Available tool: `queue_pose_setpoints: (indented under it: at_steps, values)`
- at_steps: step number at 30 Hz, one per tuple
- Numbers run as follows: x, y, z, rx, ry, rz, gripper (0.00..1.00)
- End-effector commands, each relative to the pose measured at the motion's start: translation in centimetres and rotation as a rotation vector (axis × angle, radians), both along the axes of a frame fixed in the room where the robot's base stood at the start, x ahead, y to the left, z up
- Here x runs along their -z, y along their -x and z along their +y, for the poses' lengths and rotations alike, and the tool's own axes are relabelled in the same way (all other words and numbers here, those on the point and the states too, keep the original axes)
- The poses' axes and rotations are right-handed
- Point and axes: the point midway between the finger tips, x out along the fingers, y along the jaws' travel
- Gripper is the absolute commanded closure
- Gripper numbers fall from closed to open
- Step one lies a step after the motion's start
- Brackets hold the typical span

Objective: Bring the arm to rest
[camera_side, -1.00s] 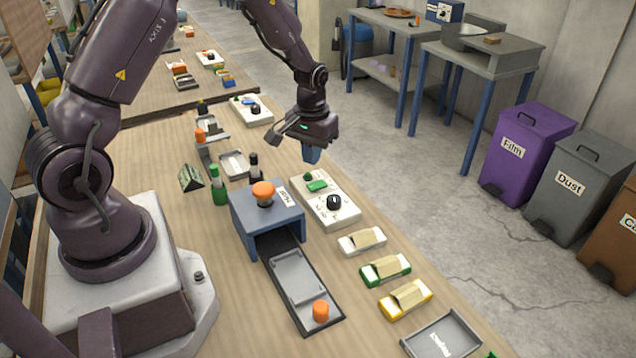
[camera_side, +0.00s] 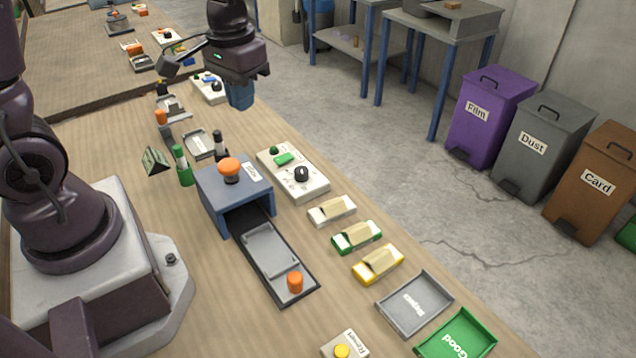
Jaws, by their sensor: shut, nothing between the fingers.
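My gripper (camera_side: 240,95) hangs at the top of the side view, above the far part of the bench, pointing down. Its fingers are together and hold nothing. It is clear of the objects below it. The blue-grey press (camera_side: 234,192) with an orange knob stands in the middle of the bench. A dark slide with a grey tray (camera_side: 271,250) runs out of its front, with an orange knob (camera_side: 295,281) at the near end. A white control box (camera_side: 293,174) with a green button and a black dial sits right of the press.
White, green and yellow tape holders (camera_side: 377,264) line the right edge. A grey tray (camera_side: 414,303) and a green "Good" tray (camera_side: 457,335) lie nearer. Purple, grey and brown bins (camera_side: 595,181) stand on the floor, right.

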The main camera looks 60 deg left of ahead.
Motion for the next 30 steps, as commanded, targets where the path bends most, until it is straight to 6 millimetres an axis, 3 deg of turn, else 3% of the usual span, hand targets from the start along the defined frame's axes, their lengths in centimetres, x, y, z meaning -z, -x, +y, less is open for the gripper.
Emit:
queue_pose_setpoints:
  at_steps: [1,6,13,21,30]
  values:
    - [-1.7,1.0,-0.9,0.03,-0.009,-0.037,1.0]
    - [-5.7,4.7,-3.2,0.119,-0.032,-0.15,1.0]
    - [-9.3,8.6,-5.5,0.213,-0.06,-0.333,1.0]
    - [-11.7,9.8,-6.5,0.257,-0.071,-0.471,1.0]
    - [-11.8,9.7,-6.5,0.26,-0.071,-0.472,1.0]
